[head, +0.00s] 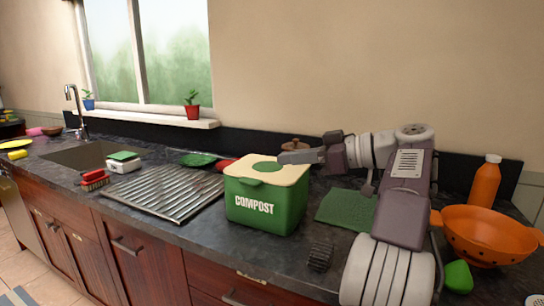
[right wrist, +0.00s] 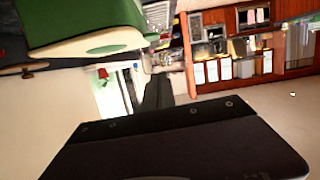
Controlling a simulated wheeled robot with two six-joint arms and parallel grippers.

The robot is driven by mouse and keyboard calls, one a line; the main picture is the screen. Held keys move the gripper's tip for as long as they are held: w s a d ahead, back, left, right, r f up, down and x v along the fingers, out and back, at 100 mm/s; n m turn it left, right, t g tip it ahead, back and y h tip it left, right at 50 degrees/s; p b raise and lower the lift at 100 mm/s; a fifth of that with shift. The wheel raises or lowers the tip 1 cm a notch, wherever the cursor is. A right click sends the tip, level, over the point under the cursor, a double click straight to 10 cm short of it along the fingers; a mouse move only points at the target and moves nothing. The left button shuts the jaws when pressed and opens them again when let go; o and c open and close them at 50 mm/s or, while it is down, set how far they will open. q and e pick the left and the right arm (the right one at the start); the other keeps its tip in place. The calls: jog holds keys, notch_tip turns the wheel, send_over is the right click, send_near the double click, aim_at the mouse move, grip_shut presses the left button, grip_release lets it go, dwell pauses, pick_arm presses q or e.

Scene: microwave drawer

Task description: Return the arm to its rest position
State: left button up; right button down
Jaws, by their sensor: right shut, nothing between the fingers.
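My right arm reaches over the counter at the right of the head view. Its gripper (head: 286,157) points left and is shut and empty, just above and behind the back right of the green compost bin (head: 262,212) with its cream lid. I cannot tell whether it touches the lid. In the right wrist view, a dark gripper part (right wrist: 170,145) fills the bottom, and a green shape (right wrist: 80,25), probably the bin, shows tilted at the top left. My left gripper is not in view.
An orange colander (head: 488,232), an orange bottle (head: 485,182) and a green pepper (head: 458,277) are right of my arm. A ribbed drainer (head: 160,195) and sink (head: 85,155) are left. The air above the counter is free.

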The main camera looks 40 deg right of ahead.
jog(key=shift+s+d+r, duration=0.1)
jog(key=shift+s+d, duration=0.15)
jog(key=shift+s, duration=0.25)
